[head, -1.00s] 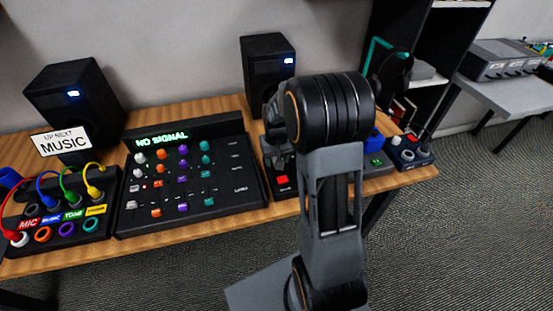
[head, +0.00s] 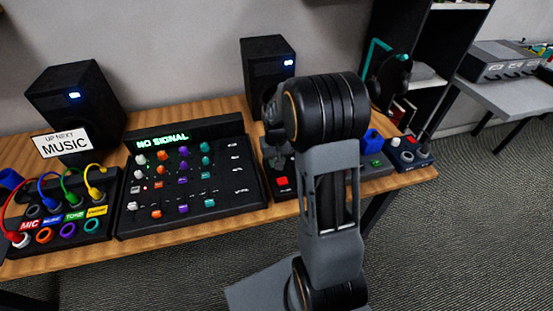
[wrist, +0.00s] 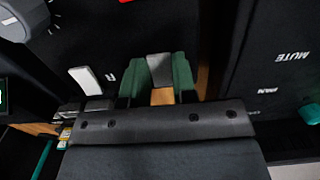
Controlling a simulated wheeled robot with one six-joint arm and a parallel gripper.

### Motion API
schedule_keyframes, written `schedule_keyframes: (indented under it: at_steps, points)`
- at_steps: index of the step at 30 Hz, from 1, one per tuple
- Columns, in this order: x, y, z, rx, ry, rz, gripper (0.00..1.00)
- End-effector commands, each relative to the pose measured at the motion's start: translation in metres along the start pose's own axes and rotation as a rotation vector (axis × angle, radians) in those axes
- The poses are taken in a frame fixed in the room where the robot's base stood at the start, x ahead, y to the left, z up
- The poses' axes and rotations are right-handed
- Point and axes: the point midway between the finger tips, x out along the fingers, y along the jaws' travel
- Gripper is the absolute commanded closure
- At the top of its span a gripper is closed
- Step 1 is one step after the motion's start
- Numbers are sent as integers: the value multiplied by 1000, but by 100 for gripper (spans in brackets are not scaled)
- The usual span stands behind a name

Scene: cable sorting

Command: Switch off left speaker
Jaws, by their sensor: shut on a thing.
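The left speaker (head: 75,95) stands at the back left of the desk, with a small blue light lit on its front. The right speaker (head: 268,70) stands behind the mixer's right end, also with a lit blue light. A dark switch panel (wrist: 110,40) fills the left of the wrist view; it has a pale lever (wrist: 85,80) with a letter beside it that looks like R. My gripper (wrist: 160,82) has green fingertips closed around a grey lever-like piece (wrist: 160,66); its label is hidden. In the head view my arm hides the gripper and most of this panel.
The mixer (head: 225,185) with its NO SIGNAL display lies close beside the gripper. A patch panel with coloured cables (head: 60,225) and an UP NEXT MUSIC sign (head: 62,142) are at left. A headphone stand (head: 372,55) is behind my arm.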

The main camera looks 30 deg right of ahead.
Motion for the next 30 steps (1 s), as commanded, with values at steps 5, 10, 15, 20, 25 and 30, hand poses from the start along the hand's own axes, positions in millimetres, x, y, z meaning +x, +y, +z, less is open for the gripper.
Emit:
schedule_keyframes:
  at_steps: [5,10,15,20,25,30]
  points:
    - [-7,0,-3,1,-133,0,98]
    - [-5,0,-5,1,-212,0,98]
    - [-3,0,-5,1,-228,0,98]
    - [-3,0,-5,1,-227,0,98]
    - [-3,0,-5,0,-227,0,60]
    - [-2,0,-5,0,-227,0,49]
